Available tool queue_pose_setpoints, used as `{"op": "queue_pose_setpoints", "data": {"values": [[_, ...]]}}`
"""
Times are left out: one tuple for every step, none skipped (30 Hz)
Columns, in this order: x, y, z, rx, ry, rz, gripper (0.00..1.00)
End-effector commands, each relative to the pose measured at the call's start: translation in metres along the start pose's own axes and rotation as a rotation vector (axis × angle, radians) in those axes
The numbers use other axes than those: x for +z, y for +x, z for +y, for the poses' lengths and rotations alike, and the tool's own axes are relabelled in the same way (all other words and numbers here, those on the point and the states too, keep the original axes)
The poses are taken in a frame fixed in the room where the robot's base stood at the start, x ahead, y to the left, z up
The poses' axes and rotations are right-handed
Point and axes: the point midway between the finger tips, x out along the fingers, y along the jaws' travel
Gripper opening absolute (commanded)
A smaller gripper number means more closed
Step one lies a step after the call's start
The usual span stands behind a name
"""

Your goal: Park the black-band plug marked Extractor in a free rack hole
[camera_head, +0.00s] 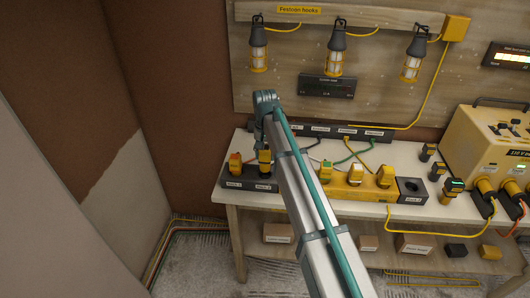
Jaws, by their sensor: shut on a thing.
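My gripper (263,143) hangs from the arm's bent end over the dark block at the left of the bench, partly hidden by the arm. It is shut on a yellow-and-black plug (265,158) at that block; I cannot tell whether the plug is seated or raised. An orange-topped plug (235,163) stands to its left in the same dark block (232,183). The word Extractor is too small to read on any plug.
Several dark plugs (453,188) stand on the right of the bench (400,213) beside a yellow machine (495,150) with cables. A dark labelled strip (320,131) runs along the back. Caged lamps (335,55) hang above. Boxes (415,243) lie on the lower shelf.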

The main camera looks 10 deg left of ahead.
Motion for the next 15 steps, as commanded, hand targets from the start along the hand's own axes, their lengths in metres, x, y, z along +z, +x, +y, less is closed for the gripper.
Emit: {"op": "queue_pose_setpoints", "data": {"values": [[0.0, 0.005, 0.0, 0.0, 0.0, 0.0, 0.05], [0.0, 0.006, 0.0, 0.0, 0.0, 0.0, 0.05], [0.0, 0.008, 0.0, 0.0, 0.0, 0.0, 0.05], [0.0, 0.01, 0.0, 0.0, 0.0, 0.0, 0.05], [0.0, 0.012, 0.0, 0.0, 0.0, 0.0, 0.05], [0.0, 0.014, 0.0, 0.0, 0.0, 0.0, 0.05], [0.0, 0.015, 0.0, 0.0, 0.0, 0.001, 0.05], [0.0, 0.017, 0.0, 0.0, 0.0, 0.001, 0.05], [0.0, 0.019, 0.0, 0.0, 0.0, 0.001, 0.05], [0.0, 0.02, 0.0, 0.0, 0.0, 0.0, 0.05], [0.0, 0.022, 0.0, 0.0, 0.0, 0.0, 0.05], [0.0, 0.024, 0.0, 0.0, 0.0, 0.0, 0.05], [0.0, 0.025, 0.0, 0.0, 0.0, 0.0, 0.05], [0.0, 0.027, 0.0, 0.0, 0.0, 0.0, 0.05], [0.0, 0.029, 0.0, 0.0, 0.0, 0.0, 0.05]]}}
